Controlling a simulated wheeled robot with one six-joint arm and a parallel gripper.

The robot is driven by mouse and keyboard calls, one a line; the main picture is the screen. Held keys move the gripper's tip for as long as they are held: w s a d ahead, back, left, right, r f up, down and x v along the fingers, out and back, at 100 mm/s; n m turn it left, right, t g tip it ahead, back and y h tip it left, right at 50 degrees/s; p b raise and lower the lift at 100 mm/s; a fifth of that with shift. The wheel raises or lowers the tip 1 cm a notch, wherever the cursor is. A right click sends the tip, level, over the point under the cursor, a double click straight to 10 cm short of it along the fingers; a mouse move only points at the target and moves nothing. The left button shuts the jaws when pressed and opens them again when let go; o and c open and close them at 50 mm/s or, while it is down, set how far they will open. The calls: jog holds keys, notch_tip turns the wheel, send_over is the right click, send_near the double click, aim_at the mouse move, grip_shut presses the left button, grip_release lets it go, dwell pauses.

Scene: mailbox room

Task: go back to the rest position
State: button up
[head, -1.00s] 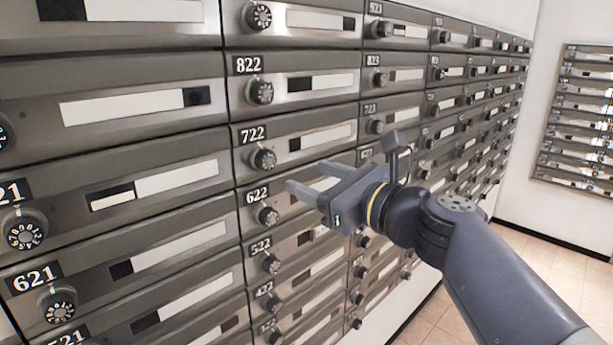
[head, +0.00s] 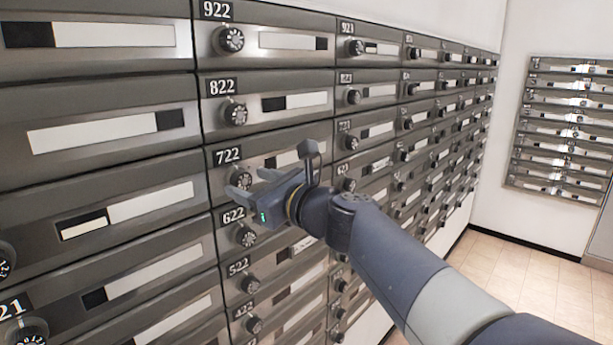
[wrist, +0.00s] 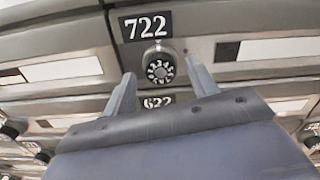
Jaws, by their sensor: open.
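My gripper (head: 236,186) is in the head view in front of the mailbox wall, between the rows of 722 and 622. Its two fingers are apart with nothing between them. In the wrist view my gripper (wrist: 160,92) shows its fingers spread below the dial of mailbox 722 (wrist: 160,66), which appears between the fingertips. I cannot tell how far the fingertips are from the wall. The dial of 722 (head: 241,181) is partly behind the fingers in the head view. My arm reaches in from the lower right.
The wall of grey mailboxes (head: 112,130) with dials and label windows fills the left and runs back. A second mailbox bank (head: 570,125) hangs on the far white wall. The tiled floor (head: 515,285) at the right looks clear.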

jog(key=shift+w+a, duration=0.45)
jog(key=shift+a, duration=0.05)
